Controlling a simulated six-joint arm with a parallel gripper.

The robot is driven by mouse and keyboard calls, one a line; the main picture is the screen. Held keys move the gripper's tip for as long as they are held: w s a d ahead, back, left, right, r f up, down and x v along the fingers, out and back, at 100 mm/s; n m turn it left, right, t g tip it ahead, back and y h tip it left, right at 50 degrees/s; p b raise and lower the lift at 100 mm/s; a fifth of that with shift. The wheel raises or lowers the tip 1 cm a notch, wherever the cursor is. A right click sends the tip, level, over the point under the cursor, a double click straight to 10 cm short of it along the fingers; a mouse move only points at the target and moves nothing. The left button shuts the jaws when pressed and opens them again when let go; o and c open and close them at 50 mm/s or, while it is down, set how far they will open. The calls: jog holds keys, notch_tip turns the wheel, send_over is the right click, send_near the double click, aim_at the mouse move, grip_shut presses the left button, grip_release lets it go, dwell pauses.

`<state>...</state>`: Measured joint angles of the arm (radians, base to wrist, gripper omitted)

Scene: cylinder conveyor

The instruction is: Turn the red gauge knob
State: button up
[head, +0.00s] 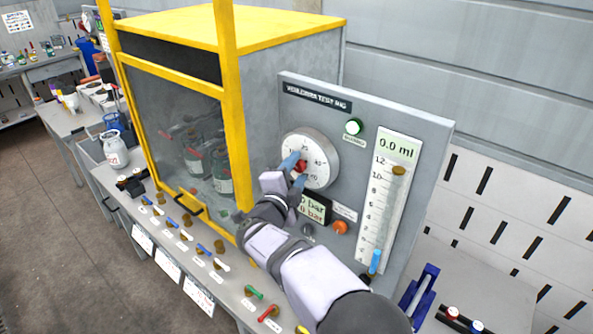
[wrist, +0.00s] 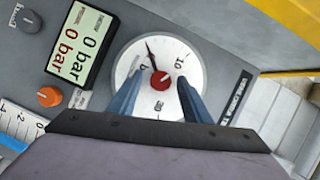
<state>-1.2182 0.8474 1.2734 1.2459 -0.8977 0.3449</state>
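The red gauge knob (head: 300,166) sits at the centre of a round white dial (head: 322,150) on the upright grey panel. In the wrist view the knob (wrist: 160,85) lies between the two blue fingers of my gripper (wrist: 158,78), with dial face showing on both sides of it. My gripper (head: 295,169) is open around the knob and the fingers appear not to touch it. Its depth against the dial is hard to tell. A dark pointer (wrist: 152,53) reaches from the knob towards the dial's rim.
A yellow-framed cabinet (head: 232,110) stands close on the left. Small coloured valve levers (head: 203,249) line the bench below.

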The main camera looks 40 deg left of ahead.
jog(key=b+v, duration=0.4)
jog(key=v, duration=0.3)
jog(key=shift+s, duration=0.15)
dwell(0.7)
